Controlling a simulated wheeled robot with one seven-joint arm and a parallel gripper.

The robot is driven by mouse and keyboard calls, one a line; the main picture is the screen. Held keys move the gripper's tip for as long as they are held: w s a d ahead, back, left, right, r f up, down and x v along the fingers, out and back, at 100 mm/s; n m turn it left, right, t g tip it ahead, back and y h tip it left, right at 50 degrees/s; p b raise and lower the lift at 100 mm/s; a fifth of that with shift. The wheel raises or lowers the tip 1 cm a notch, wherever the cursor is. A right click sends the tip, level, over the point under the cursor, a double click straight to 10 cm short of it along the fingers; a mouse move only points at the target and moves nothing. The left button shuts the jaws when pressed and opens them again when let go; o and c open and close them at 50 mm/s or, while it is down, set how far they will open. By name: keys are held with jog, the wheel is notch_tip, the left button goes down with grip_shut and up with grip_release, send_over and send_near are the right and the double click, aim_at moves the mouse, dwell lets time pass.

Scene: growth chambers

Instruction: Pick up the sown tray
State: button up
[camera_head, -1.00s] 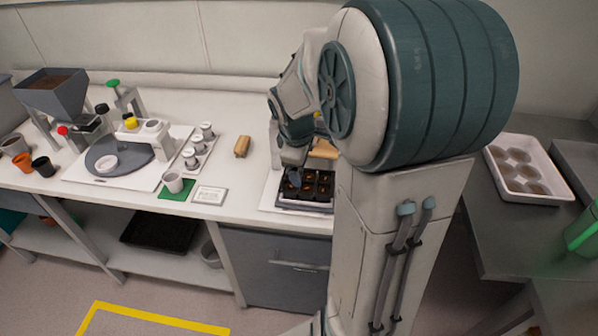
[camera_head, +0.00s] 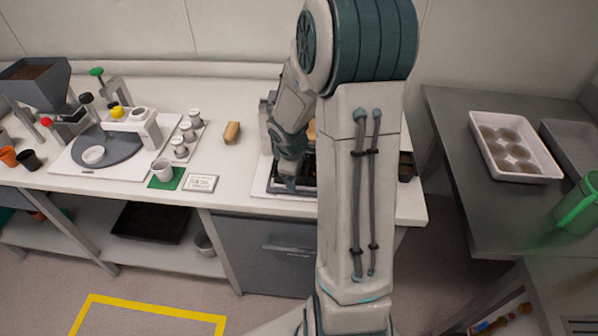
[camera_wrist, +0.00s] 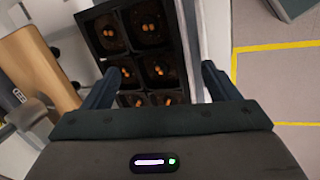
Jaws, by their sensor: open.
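The sown tray is a black tray of square cells (camera_wrist: 133,56), each with orange-brown seeds in dark soil. In the wrist view it lies beyond and partly between my open fingers. My gripper (camera_wrist: 160,70) is empty, with one finger seen over the tray and the other just past its right edge. I cannot tell the height between the fingertips and the tray. In the head view, the tray (camera_head: 307,178) is on the white bench, mostly hidden behind my arm and gripper (camera_head: 288,180).
A wooden block (camera_head: 232,132), white card (camera_head: 201,183) and cup on a green mat (camera_head: 165,183) lie left on the bench (camera_head: 240,185). A dark table (camera_head: 455,130) to the right holds a white tray of round discs (camera_head: 545,170) and a green jug (camera_head: 578,208).

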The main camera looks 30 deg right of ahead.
jog(key=shift+w+f, duration=0.1)
jog(key=shift+f, duration=0.25)
jog(key=c, duration=1.7)
